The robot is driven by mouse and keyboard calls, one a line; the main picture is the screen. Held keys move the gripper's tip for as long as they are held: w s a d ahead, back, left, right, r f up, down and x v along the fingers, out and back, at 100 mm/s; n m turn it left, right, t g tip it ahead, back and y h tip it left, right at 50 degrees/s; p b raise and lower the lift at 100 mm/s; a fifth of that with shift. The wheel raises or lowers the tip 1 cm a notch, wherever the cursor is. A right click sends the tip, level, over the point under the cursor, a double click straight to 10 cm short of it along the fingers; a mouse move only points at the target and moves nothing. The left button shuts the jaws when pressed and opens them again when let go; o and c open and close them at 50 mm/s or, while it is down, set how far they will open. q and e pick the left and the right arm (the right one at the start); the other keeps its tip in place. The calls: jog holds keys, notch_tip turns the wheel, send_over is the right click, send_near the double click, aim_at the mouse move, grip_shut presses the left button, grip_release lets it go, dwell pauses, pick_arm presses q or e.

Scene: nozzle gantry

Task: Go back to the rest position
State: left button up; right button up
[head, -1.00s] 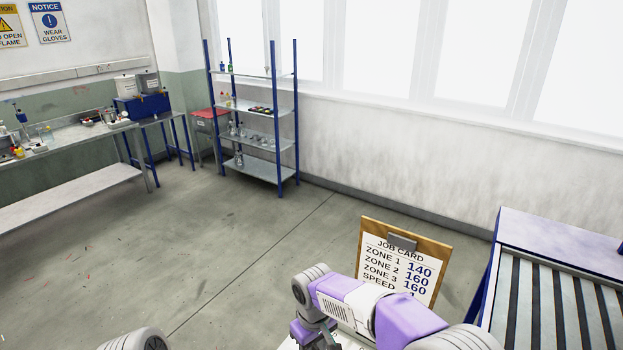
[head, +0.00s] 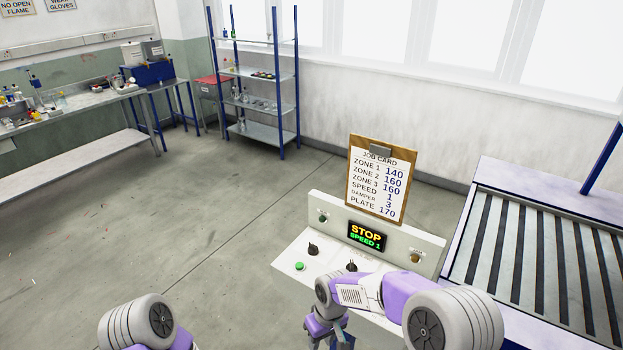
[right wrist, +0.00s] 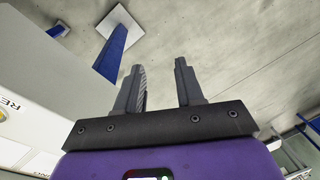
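My right arm comes in at the lower right of the head view, and its gripper (head: 330,338) hangs low at the bottom edge, in front of the control panel (head: 290,250). In the right wrist view the right gripper (right wrist: 160,85) has its two fingers apart with only bare floor between them, so it is open and empty. Of my left arm only a grey and purple joint shows at the bottom left of the head view; the left gripper is out of the picture.
The panel has a display (head: 367,236) reading STOP, SPEED 1, a green button (head: 299,266) and knobs. A job card (head: 381,180) stands on it. A shelf rack (head: 257,105) and bench (head: 75,118) stand far back. Floor at left is clear.

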jog(key=s+d+f+m+y+b, duration=0.1)
jog(key=s+d+f+m+b, duration=0.2)
jog(key=s+f, duration=0.6)
jog(key=s+d+f+m+t+y+b, duration=0.1)
jog(key=s+d+f+m+b, duration=0.2)
jog(key=s+f, duration=0.7)
notch_tip(320, 180, down, 5)
jog(key=d+m, duration=0.1)
jog(key=m, duration=0.1)
jog(key=shift+s+f+m+y, duration=0.2)
jog(key=shift+s+m+y, duration=0.1)
jog(key=shift+m+y, duration=0.1)
